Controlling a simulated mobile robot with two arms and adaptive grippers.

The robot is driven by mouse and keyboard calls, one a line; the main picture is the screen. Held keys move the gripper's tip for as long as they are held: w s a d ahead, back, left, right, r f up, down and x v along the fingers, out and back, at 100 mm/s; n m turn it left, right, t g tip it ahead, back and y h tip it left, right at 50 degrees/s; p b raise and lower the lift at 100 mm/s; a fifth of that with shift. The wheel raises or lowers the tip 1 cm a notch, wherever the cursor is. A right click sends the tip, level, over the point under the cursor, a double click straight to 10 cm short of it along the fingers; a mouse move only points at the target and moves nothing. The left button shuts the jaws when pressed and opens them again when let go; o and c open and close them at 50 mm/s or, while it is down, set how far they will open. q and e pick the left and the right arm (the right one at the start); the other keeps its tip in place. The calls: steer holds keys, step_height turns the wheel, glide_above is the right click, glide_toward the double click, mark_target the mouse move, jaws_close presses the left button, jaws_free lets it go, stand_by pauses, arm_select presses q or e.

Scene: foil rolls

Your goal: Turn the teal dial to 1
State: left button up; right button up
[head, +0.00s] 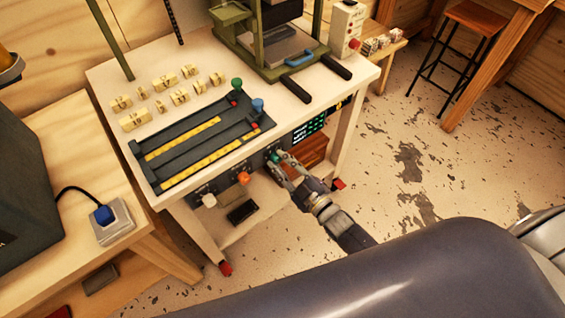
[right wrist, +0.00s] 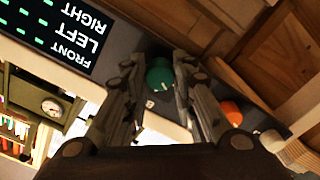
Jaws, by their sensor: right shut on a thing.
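The teal dial (head: 273,157) sits on the dark front panel of the white workbench, near the panel's right part. My right gripper (head: 277,164) reaches it from the front and is shut on it. In the right wrist view the teal dial (right wrist: 159,76) shows between the two fingertips (right wrist: 158,66), one finger on each side. A small pale mark shows near its edge; the dial's number setting is not readable. My left gripper is not in view.
An orange dial (head: 243,178) and a white dial (head: 209,200) sit left on the same panel. A display (right wrist: 68,32) reads FRONT, LEFT, RIGHT. Yellow blocks (head: 165,81) and a green-framed press (head: 262,42) stand on the bench.

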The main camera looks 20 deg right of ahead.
steer(key=shift+n, duration=1.2)
steer(key=o, duration=1.1)
steer(key=shift+c, duration=0.2)
steer(key=v, duration=1.2)
